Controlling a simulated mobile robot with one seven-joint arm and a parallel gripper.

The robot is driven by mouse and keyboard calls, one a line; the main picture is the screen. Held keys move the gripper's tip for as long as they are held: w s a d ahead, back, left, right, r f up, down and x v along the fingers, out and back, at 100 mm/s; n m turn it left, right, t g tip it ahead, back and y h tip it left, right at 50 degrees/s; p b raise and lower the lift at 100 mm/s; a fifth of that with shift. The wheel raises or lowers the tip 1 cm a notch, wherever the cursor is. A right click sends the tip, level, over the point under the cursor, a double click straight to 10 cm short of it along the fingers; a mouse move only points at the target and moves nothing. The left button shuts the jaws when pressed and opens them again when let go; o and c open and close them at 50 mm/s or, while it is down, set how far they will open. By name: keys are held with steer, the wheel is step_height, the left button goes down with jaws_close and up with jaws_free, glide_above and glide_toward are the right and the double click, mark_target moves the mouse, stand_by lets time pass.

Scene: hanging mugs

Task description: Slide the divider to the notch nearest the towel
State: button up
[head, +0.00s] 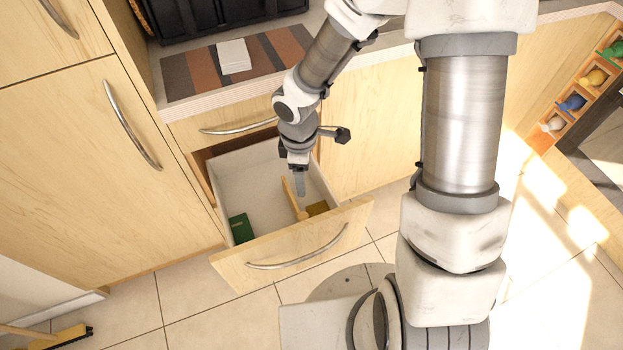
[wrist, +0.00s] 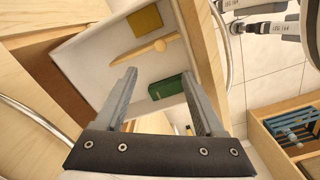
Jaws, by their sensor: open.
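An open drawer (head: 229,267) holds a light wooden bar with a rounded knob (head: 293,199), which looks like the divider; it also shows in the wrist view (wrist: 145,50). The bar lies between a green block-like item (head: 241,228) and a mustard-yellow item (head: 317,209). In the wrist view the green item (wrist: 167,87) is nearer my fingers and the yellow item (wrist: 146,18) is beyond the bar. My gripper (head: 300,193) points down over the drawer beside the bar. Its fingers (wrist: 159,76) are apart with nothing held. I cannot make out notches, or which item is the towel.
A white folded cloth or stack (head: 233,56) lies on a striped mat (head: 177,78) on the counter behind. A closed drawer handle (head: 240,127) sits just above the open drawer. A tall cabinet (head: 90,170) stands at left.

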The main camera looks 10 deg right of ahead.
mark_target(303, 216)
steer(key=shift+n, duration=0.3)
steer(key=f+b, duration=0.3)
steer(key=f, duration=0.6)
steer(key=f+b, duration=0.4)
steer(key=f, duration=0.6)
steer(key=shift+w+a+f+b, duration=0.15)
steer(key=shift+w+f+b, duration=0.05)
steer(key=shift+b, duration=0.1)
jaws_close()
